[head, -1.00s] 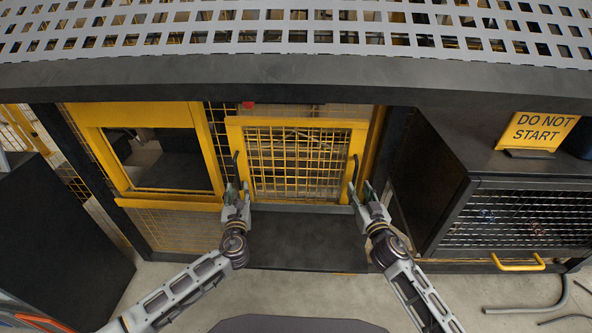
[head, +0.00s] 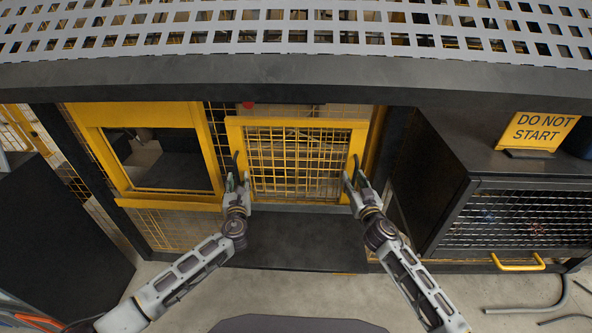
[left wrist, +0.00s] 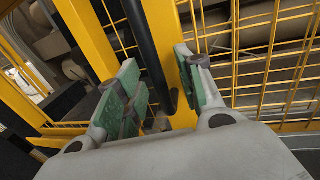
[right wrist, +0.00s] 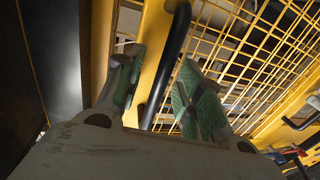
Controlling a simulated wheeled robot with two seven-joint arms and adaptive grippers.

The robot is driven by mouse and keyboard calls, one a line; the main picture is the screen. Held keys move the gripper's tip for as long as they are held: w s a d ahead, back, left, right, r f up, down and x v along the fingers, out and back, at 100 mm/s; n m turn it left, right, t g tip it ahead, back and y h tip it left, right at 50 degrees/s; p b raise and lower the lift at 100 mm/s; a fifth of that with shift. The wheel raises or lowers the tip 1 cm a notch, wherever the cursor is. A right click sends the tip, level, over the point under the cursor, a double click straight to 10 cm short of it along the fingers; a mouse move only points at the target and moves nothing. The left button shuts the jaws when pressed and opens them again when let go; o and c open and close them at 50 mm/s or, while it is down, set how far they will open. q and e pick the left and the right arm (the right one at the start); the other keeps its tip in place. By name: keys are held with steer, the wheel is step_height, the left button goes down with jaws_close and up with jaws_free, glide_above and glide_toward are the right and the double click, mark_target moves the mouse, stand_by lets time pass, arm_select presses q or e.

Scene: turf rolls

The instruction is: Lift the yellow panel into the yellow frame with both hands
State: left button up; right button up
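The yellow panel (head: 297,122), a yellow-edged mesh board, stands upright at the middle of the head view above a dark ledge. It has a black handle on each side. The yellow frame (head: 137,112) surrounds an opening to the panel's left. My left gripper (head: 238,182) is open, with the left handle (left wrist: 147,45) between its green-padded fingers, apart from them. My right gripper (head: 355,178) is open, with the right handle (right wrist: 168,65) between its fingers and visible gaps. The lower handle ends are partly hidden behind the grippers.
A dark ledge (head: 300,240) lies below the panel. A dark cabinet (head: 440,180) with a mesh front and a "DO NOT START" sign (head: 537,131) stands at the right. A dark block (head: 60,240) is at the left. A perforated grey shelf (head: 300,35) overhangs the top.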

arm_select(q)
jaws_close()
arm_select(e)
jaws_close()
arm_select(q)
steer(key=shift+r, duration=0.1)
arm_select(e)
steer(key=shift+r, duration=0.1)
